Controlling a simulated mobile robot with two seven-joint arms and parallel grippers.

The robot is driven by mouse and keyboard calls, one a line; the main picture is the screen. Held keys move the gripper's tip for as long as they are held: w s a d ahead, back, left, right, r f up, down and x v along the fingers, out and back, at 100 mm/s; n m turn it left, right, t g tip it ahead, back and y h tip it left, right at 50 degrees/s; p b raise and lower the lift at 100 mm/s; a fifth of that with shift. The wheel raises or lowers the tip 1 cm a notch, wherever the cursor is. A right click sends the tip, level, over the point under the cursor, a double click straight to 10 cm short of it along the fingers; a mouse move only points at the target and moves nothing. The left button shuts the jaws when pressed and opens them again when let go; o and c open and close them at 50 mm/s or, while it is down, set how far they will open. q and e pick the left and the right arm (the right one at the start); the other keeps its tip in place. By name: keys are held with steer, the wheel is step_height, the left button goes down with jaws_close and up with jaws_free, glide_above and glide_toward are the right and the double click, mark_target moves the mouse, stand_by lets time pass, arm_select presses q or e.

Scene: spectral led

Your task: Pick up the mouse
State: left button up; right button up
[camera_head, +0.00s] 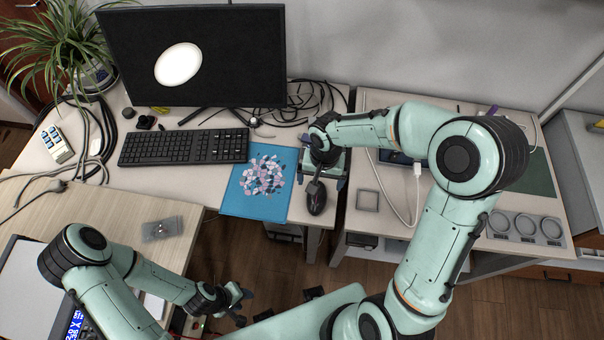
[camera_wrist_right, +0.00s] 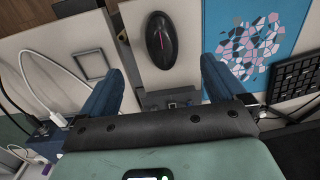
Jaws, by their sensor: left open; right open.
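The black mouse (camera_head: 316,198) lies near the front edge of the desk, just right of the blue mouse pad. It also shows in the right wrist view (camera_wrist_right: 160,40), dark with a red mark, beyond and between the fingers. My right gripper (camera_head: 328,180) is above the desk at the mouse, partly covering it in the head view. In the right wrist view its two blue fingers (camera_wrist_right: 158,85) are spread wide with nothing between their tips. My left gripper (camera_head: 243,298) is low at the front, away from the mouse, open and empty.
The blue patterned mouse pad (camera_head: 240,205) lies left of the mouse, with a black keyboard (camera_head: 183,147) beyond. A monitor (camera_head: 195,55) and loose cables (camera_head: 300,100) stand behind. A small square frame (camera_head: 368,200) and white cable (camera_head: 408,215) lie to the right.

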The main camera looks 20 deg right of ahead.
steer(key=w+r, duration=0.1)
glide_above(317, 194)
step_height(317, 194, down, 7)
steer(key=shift+s+d+r+b, duration=0.1)
steer(key=shift+s+b, duration=0.05)
steer(key=shift+b, duration=0.15)
steer(key=shift+f, duration=3.05)
steer(key=c, duration=1.2)
